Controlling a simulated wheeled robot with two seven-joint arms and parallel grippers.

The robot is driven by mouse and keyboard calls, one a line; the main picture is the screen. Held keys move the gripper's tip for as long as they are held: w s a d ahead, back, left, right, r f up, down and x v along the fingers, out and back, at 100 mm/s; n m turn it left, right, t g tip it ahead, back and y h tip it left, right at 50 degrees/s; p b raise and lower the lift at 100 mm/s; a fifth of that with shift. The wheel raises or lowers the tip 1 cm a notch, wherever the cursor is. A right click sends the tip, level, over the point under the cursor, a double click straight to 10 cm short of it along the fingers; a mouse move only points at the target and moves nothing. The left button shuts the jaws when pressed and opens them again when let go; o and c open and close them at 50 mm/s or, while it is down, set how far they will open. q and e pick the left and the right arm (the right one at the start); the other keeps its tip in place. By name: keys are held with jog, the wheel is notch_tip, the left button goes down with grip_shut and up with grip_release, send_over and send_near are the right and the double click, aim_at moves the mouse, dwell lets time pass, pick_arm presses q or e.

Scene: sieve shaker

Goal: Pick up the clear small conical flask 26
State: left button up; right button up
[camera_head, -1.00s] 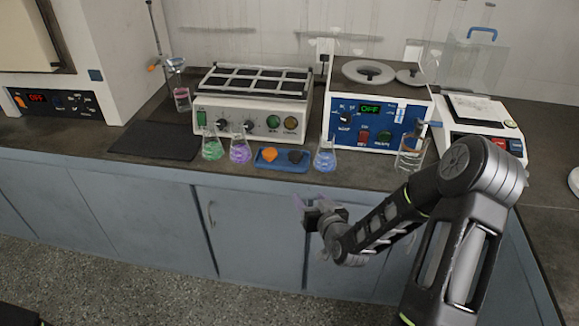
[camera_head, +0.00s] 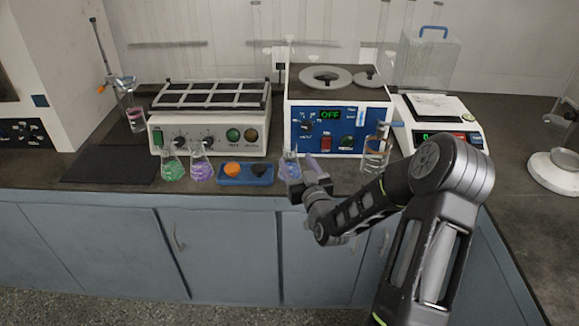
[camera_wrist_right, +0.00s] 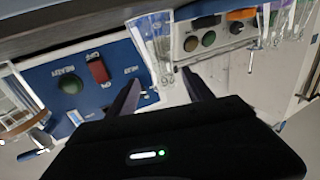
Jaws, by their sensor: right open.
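A small clear conical flask (camera_head: 291,160) with pale blue liquid stands upright near the bench's front edge, before the blue-fronted device. My right gripper (camera_head: 297,172) is open and empty just in front of it, partly hiding it. In the right wrist view the flask (camera_wrist_right: 155,48) appears upside down ahead of the gap between the open fingers (camera_wrist_right: 160,85). It bears a small marking there, too small to read surely. I see no contact between fingers and flask. My left gripper is not in view.
A blue tray (camera_head: 232,180) with an orange and a dark piece lies left of the flask. Purple (camera_head: 201,165) and green (camera_head: 173,168) flasks stand further left. A larger clear vessel (camera_head: 375,158) stands to the right. The blue-fronted device (camera_head: 318,142) is close behind.

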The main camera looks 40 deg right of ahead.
aim_at(292, 157)
jog(key=shift+w, duration=0.2)
jog(key=p+x, duration=0.1)
jog(key=x, duration=0.4)
jog(key=shift+w+f, duration=0.1)
dwell(0.6)
grip_shut()
dwell(0.5)
dwell(0.4)
